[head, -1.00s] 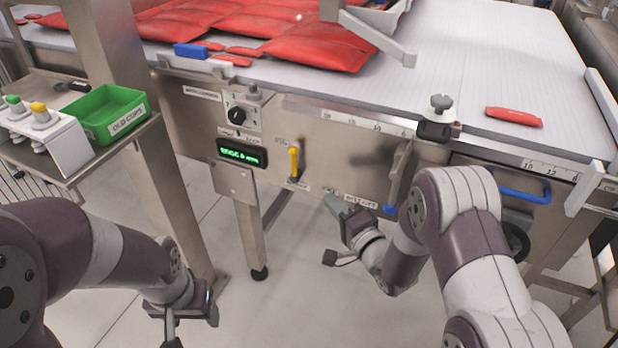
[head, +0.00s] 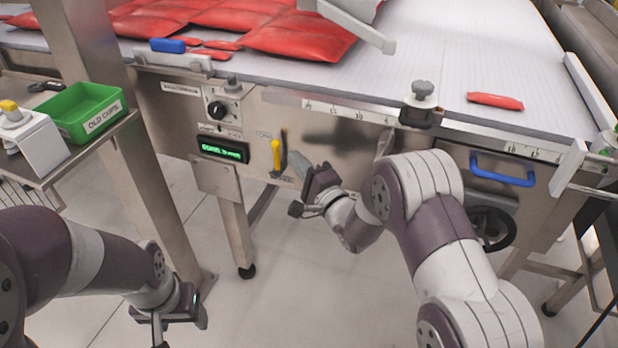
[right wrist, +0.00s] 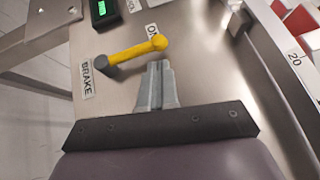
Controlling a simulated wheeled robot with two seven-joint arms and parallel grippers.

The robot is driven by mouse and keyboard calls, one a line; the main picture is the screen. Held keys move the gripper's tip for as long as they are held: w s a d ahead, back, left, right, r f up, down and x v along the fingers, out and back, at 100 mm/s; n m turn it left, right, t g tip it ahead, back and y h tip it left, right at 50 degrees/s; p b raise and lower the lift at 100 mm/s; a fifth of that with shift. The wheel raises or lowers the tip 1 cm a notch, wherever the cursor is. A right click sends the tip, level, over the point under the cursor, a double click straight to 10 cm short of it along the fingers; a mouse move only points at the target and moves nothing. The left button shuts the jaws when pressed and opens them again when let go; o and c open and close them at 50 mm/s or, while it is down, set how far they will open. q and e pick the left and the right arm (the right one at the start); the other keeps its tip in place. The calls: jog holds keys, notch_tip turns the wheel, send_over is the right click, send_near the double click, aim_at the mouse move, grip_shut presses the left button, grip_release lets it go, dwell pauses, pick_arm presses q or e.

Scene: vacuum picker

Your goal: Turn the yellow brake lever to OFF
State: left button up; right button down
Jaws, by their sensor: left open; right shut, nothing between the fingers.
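In the right wrist view the lever (right wrist: 138,50) runs from a grey pivot by the "BRAKE" label to a yellow knob by the "ON" label. My right gripper (head: 299,160) is shut and empty, just right of the lever. Its fingertips (right wrist: 158,66) show beside the lever's knob end; I cannot tell whether they touch. My left gripper (head: 175,325) is low at the left, far from the lever.
A black knob (head: 217,110) and green display (head: 222,151) sit left of the lever. A blue handle (head: 503,171) and black handwheel (head: 491,228) are at the right. The conveyor (head: 430,60) carries red packs (head: 300,38). A green bin (head: 88,112) stands at the left.

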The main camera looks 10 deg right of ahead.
aim_at(278, 157)
jog(key=x, duration=0.2)
jog(key=shift+w+a+r, duration=0.1)
jog(key=shift+w+a, duration=0.05)
jog(key=shift+w, duration=0.15)
